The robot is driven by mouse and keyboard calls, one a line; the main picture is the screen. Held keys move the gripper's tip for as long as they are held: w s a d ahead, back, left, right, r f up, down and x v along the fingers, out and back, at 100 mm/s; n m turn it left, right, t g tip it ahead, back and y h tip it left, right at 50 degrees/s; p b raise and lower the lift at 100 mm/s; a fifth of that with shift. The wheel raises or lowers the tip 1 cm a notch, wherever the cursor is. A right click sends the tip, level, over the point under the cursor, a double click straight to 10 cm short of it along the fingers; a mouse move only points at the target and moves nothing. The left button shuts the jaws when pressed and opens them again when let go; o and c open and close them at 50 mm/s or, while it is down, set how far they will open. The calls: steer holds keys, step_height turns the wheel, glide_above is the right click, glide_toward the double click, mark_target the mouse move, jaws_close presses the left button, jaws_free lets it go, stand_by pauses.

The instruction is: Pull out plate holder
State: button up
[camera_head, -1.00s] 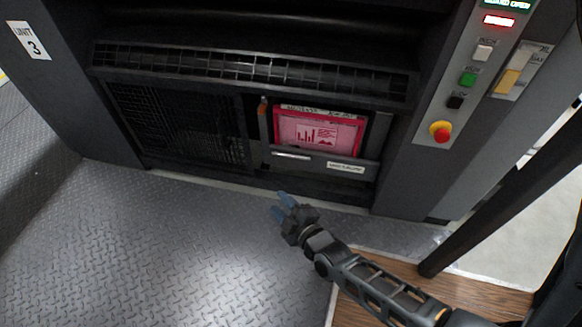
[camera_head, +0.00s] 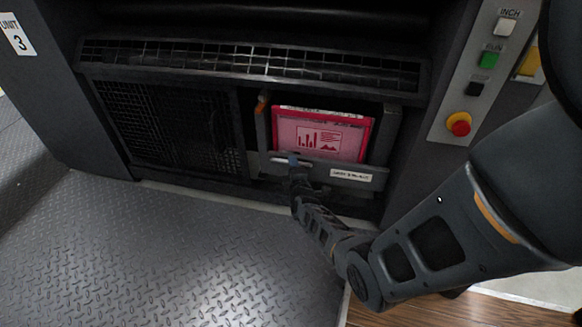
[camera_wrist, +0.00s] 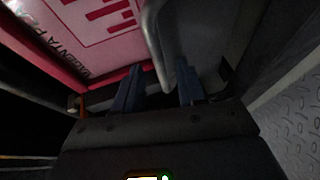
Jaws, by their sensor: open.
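The plate holder (camera_head: 371,176) is a dark tray front with a white label and a pale handle strip (camera_head: 285,160), set in the lower right of the dark unit. A pink-red plate (camera_head: 318,134) with a printed chart stands upright in it. My gripper (camera_head: 293,160) is at the handle strip, at the holder's left part. In the wrist view, its two blue fingers (camera_wrist: 157,90) are open, with a grey bar (camera_wrist: 165,45) of the holder ahead between them. The pink plate (camera_wrist: 105,28) is at the upper left there. Whether the fingers touch the bar cannot be told.
A control panel with buttons and a red stop knob (camera_head: 459,124) is at the right. A mesh grille (camera_head: 170,125) is left of the holder, and a slotted ledge (camera_head: 250,62) runs above. The metal floor (camera_head: 190,250) in front is clear.

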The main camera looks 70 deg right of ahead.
steer(key=shift+b+x, duration=0.85)
steer(key=shift+x, duration=1.1)
steer(key=shift+c, duration=0.4)
jaws_close()
